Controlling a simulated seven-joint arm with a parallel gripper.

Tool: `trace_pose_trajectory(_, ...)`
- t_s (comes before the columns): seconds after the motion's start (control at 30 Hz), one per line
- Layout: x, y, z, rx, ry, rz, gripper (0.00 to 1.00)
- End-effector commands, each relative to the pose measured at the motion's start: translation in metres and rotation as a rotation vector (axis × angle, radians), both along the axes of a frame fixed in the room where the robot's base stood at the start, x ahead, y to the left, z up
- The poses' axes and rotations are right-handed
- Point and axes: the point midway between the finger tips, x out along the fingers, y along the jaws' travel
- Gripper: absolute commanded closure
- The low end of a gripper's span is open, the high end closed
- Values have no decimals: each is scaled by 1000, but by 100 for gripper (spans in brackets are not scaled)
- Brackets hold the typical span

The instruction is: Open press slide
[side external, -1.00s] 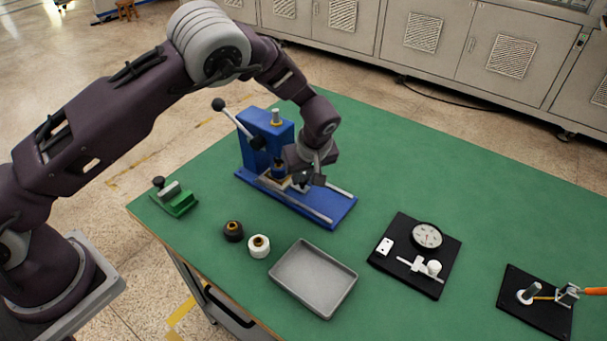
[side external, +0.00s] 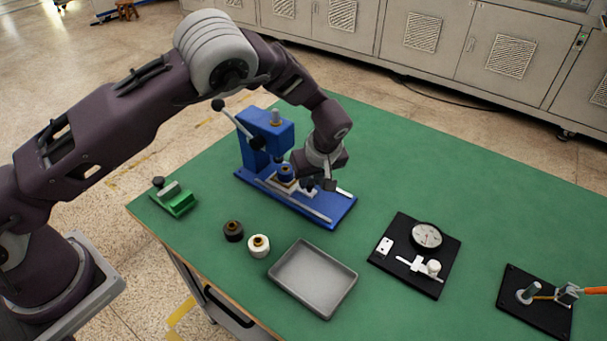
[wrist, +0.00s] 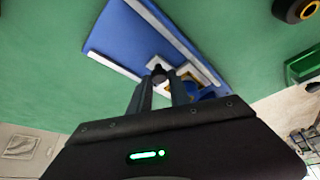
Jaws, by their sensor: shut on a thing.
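The blue press (side external: 265,135) stands at the back of the green table, its lever with a black ball up at the left. Its slide (side external: 283,184) lies between light rails on the blue base (side external: 345,205) and is partly out from under the press head. A blue part (side external: 286,172) sits on the slide. My gripper (side external: 318,185) is low over the base. In the wrist view, my gripper's fingers (wrist: 158,88) are shut on the dark slide knob (wrist: 158,72); the blue part (wrist: 206,93) is partly hidden behind a finger.
A dark ring part (side external: 233,231) and a white one (side external: 259,246) stand in front of the press, near an empty grey tray (side external: 312,280). A green fixture (side external: 176,200) is at the left. Black boards with a dial (side external: 427,235) and a small clamp (side external: 568,293) are at the right.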

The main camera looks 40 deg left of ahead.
Motion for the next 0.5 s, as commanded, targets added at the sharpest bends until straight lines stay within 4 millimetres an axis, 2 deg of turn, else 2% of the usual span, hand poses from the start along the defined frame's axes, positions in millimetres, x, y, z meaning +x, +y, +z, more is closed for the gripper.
trace_pose_trajectory(0.03,1,-16,1,-4,-6,-8,100)
trace_pose_trajectory(0.2,2,-50,0,-3,-6,-7,100)
trace_pose_trajectory(0.33,1,-63,1,-3,-6,-5,100)
trace_pose_trajectory(0.5,1,-64,1,-3,-5,-4,100)
